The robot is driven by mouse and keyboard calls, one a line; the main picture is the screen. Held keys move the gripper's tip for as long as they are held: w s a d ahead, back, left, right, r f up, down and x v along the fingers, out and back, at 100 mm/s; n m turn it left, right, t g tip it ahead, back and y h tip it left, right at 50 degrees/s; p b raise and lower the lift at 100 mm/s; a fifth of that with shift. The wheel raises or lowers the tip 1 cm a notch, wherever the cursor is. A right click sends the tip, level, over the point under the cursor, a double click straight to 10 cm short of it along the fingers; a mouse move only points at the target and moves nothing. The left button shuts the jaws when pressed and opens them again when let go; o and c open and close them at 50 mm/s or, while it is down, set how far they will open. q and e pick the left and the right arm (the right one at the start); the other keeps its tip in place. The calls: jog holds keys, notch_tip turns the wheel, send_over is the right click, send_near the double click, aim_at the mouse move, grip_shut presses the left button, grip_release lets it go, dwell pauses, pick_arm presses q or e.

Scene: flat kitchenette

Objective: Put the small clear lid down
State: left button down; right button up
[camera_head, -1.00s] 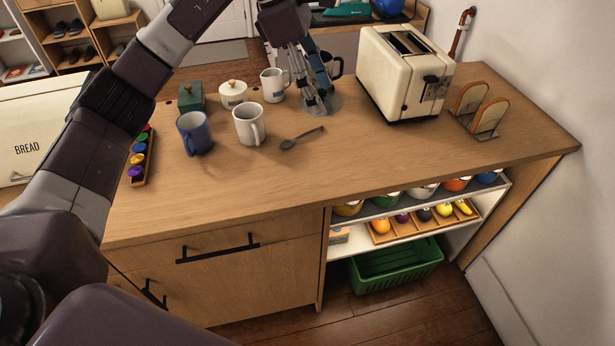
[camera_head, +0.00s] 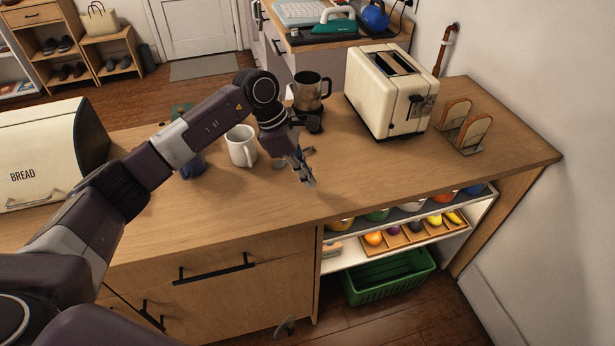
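My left gripper (camera_head: 305,172) is low over the counter (camera_head: 400,175), pointing down near the front edge and apart from the disc. Its fingers are seen edge-on, so their opening is unclear. A spoon (camera_head: 279,163) lies partly hidden behind them.
A white mug (camera_head: 241,147) and a partly hidden blue mug (camera_head: 193,166) stand left of the gripper. A dark metallic mug (camera_head: 309,90) stands behind it. A cream toaster (camera_head: 388,95) and toast rack (camera_head: 464,130) stand to the right. The counter's front right is clear.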

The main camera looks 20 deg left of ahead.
pick_arm(q)
jog(key=shift+f, duration=0.5)
jog(key=shift+f+b, duration=0.25)
jog(key=shift+b, duration=0.1)
jog(key=c, duration=0.6)
grip_release()
jog(key=shift+r, duration=0.1)
jog(key=shift+o, duration=0.2)
